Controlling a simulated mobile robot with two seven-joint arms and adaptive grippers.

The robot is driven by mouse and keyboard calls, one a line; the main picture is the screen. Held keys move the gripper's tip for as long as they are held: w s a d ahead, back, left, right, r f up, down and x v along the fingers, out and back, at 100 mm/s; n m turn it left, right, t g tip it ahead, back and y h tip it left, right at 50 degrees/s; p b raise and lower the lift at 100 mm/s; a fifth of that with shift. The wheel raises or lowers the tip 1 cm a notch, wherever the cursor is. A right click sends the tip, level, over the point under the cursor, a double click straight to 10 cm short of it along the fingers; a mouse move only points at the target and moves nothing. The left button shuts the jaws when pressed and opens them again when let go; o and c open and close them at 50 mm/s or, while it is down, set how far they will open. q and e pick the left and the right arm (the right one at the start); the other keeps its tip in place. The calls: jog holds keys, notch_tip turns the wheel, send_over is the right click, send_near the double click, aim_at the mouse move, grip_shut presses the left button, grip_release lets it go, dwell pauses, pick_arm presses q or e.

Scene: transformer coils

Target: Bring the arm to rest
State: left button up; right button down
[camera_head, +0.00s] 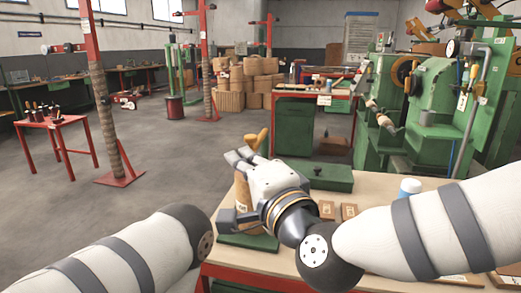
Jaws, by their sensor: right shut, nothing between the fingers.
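My right arm comes in from the right and bends over the workbench (380,192). My right gripper (238,157) is above the bench's left end, with its fingers toward the far left and nothing held in them. The white gripper body hides part of the bench top. Of my left arm, only a white link with dark bands shows at the lower left; its gripper is out of view.
A tan cylinder (242,192) stands beside my right gripper on the bench. A green box (316,174) and a white-and-blue can (409,188) stand further right. A green machine (435,137) is behind. Open floor (160,180) lies left.

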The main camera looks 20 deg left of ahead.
jog(key=shift+s+a+f, duration=0.1)
jog(key=shift+s+a, duration=0.1)
jog(key=shift+s, duration=0.2)
jog(key=s+d+f+n+g+h, duration=0.1)
jog(key=s+d+f+h, duration=0.15)
jog(key=f, duration=0.55)
jog(key=s+d+f+g+h, duration=0.1)
jog(key=d+f+g, duration=0.1)
jog(key=d+f, duration=0.35)
jog(key=s+d+f+n+g+h, duration=0.1)
jog(key=d+f, duration=0.1)
jog(key=f, duration=0.8)
jog(key=s+d+f+n+g+h, duration=0.1)
jog(key=s+d+f+g+h, duration=0.2)
jog(key=s+d+f, duration=0.7)
pick_arm(q)
jog(key=shift+w+r+t+p, duration=0.4)
jog(key=shift+w+r+p, duration=0.3)
jog(key=shift+w+r, duration=0.2)
pick_arm(e)
jog(key=s+d+f+n+g+h, duration=0.1)
jog(key=s+d+f+g+h, duration=0.2)
jog(key=s+d, duration=0.9)
jog(key=s+d+f+n+g+h, duration=0.1)
jog(key=s+d+f+g+h, duration=0.2)
jog(key=s+d, duration=0.8)
notch_tip(320, 180, down, 2)
jog(key=shift+s+d+f+n+g+h, duration=0.1)
jog(key=shift+s+d+n+g+h, duration=0.3)
jog(key=shift+s+g, duration=0.3)
